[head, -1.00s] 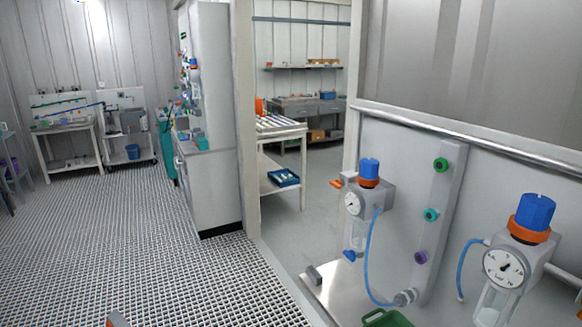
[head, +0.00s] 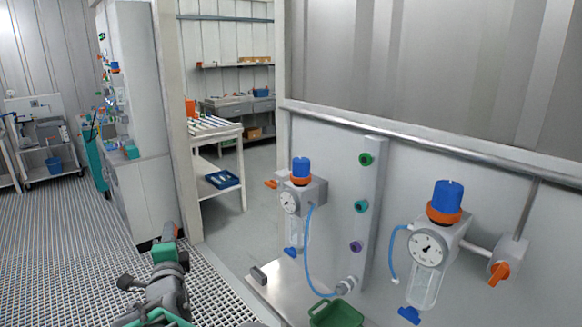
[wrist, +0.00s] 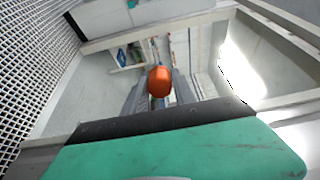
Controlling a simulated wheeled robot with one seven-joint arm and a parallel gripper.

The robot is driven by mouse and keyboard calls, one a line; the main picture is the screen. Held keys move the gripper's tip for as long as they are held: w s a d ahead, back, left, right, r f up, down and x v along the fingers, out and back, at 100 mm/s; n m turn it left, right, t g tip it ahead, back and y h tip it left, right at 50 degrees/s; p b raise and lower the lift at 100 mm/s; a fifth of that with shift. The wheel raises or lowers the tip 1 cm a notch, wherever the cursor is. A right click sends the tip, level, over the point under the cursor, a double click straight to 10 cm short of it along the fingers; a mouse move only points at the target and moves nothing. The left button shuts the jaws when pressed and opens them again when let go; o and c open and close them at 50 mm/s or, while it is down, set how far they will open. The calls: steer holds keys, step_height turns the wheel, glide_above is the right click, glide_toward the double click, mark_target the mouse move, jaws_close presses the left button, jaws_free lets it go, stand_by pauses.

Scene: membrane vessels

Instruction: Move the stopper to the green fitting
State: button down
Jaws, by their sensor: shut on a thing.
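My gripper (head: 169,235) is in the lower left of the head view, pointing away from the camera, with its green body toward me. In the wrist view, its grey fingers are shut on a rounded orange piece (wrist: 160,82), which I take to be the stopper. An orange bit of it shows at the fingertips in the head view (head: 179,231). The green fitting (head: 366,159) is the top one on a grey upright strip (head: 376,190), well to the right of my gripper and apart from it. It is round with a dark centre.
Below the green fitting are a teal fitting (head: 361,206) and a purple fitting (head: 356,247). Blue-capped gauge vessels stand left (head: 300,190) and right (head: 435,235) of the strip, with blue hoses. A green bin (head: 336,314) is below. A doorway post (head: 178,120) stands behind my gripper.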

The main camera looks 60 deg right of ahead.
steer(key=s+d+r+m+g+h, duration=0.45)
steer(key=s+d+r+g, duration=0.2)
steer(key=s+d, duration=0.4)
steer(key=s+d+r+m+g, duration=0.2)
steer(key=s+r+m+g, duration=0.1)
steer(key=s, duration=0.5)
steer(key=s+d+r+m+g+p, duration=0.1)
steer(key=s+d+r+m+g, duration=0.1)
steer(key=s, duration=0.6)
steer(key=s+d+r+m+g+p, duration=0.1)
steer(key=s+d+r+m+g, duration=0.1)
steer(key=s+r+m+g, duration=0.2)
steer(key=s+r+g+y, duration=0.1)
steer(key=s+r+g, duration=0.1)
steer(key=s+g, duration=0.2)
steer(key=shift+s+d, duration=0.35)
steer(key=shift+d, duration=0.05)
steer(key=shift+r, duration=0.1)
steer(key=p+x, duration=0.5)
steer(key=shift+s+d, duration=0.15)
steer(key=shift+d, duration=0.15)
